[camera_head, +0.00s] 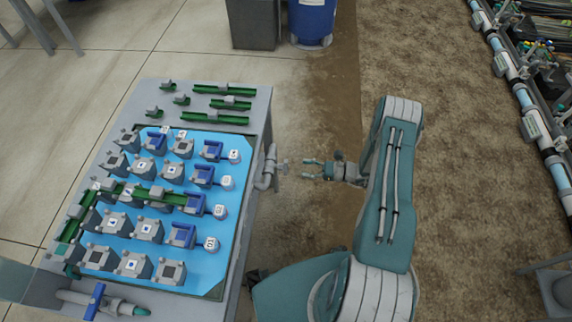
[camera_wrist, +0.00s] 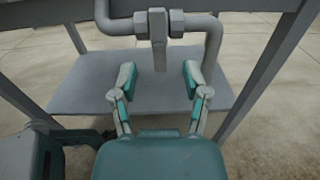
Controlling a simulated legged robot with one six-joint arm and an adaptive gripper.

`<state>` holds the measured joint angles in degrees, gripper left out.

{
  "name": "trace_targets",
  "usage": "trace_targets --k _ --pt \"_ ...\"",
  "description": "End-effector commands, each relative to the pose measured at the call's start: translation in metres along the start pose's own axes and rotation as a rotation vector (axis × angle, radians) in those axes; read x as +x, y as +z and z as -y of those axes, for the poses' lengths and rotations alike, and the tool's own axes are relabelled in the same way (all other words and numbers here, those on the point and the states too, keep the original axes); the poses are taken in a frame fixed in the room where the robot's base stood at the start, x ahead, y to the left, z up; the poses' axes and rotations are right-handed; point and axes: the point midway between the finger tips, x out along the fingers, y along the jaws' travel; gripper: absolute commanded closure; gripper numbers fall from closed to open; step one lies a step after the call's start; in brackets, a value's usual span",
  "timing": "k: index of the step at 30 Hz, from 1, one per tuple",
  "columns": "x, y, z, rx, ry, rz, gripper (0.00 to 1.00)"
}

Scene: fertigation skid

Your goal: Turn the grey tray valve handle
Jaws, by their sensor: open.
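The grey tray valve handle (camera_wrist: 158,42) is a flat bar hanging from the valve on a bent grey pipe (camera_wrist: 216,40) in the wrist view. In the head view the handle (camera_head: 283,168) sticks out from the right side of the table, beside the pipe (camera_head: 267,168). My gripper (camera_head: 308,169) is to the right of the handle, with a small gap between its fingertips and the handle. In the wrist view my gripper (camera_wrist: 160,76) is open and empty, and the handle's lower end appears centred between the fingertips. Nothing hides the handle there.
The table (camera_head: 258,108) carries a blue tray (camera_head: 225,260) with several grey and blue blocks. A blue-handled valve (camera_head: 95,300) is at its front left. A lower shelf (camera_wrist: 75,85) and table legs (camera_wrist: 262,75) surround the pipe.

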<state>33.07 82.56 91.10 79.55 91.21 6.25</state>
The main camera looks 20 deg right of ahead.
Motion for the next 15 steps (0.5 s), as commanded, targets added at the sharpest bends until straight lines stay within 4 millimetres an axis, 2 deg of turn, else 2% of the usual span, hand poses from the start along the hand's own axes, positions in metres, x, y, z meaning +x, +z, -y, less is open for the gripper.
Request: trace_targets --k 6,10,15 --pt "0.042 0.000 -0.001 -0.001 0.005 -0.001 0.40" --pt "0.059 0.000 -0.001 -0.001 0.003 -0.001 0.40" --pt "0.069 0.000 0.000 -0.001 0.002 -0.001 0.40"
